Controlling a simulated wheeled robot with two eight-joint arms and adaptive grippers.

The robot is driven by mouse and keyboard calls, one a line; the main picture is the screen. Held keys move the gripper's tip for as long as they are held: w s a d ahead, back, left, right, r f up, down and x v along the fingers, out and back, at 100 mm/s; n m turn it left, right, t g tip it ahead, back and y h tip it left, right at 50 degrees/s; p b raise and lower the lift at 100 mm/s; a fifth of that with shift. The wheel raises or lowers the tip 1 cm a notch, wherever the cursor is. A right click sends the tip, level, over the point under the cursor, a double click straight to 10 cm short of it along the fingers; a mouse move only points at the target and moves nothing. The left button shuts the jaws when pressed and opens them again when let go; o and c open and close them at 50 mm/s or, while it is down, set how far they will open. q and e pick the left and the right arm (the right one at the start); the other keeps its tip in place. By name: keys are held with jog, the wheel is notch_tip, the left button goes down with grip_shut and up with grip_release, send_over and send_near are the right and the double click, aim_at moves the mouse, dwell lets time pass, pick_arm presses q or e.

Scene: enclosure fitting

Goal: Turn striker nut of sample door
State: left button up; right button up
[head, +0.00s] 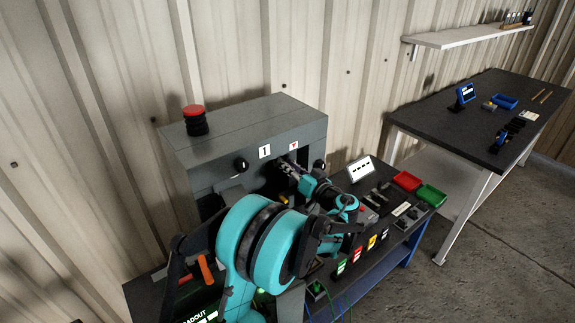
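A grey enclosure (230,152) stands on the near bench against the corrugated wall. Its front carries a label "1" (264,151), a label with a red mark (293,145) and black knobs (241,164). My teal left arm covers much of the front. My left gripper (287,170) is at the dark opening in the right part of the front, below the labels. Its fingertips are small and dark against the opening, so I cannot tell whether they are open or touching anything. I cannot make out the striker nut or the sample door. My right gripper is not in view.
A red-topped button (195,119) stands on the enclosure. Right of my arm, the bench holds a white sign (361,169), a red tray (407,181), a green tray (431,195) and small parts. A dark table (440,115) stands at right, under a shelf (460,37).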

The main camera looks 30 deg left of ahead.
pick_arm(q)
jog(key=shift+o, duration=0.4)
jog(key=v, duration=1.2)
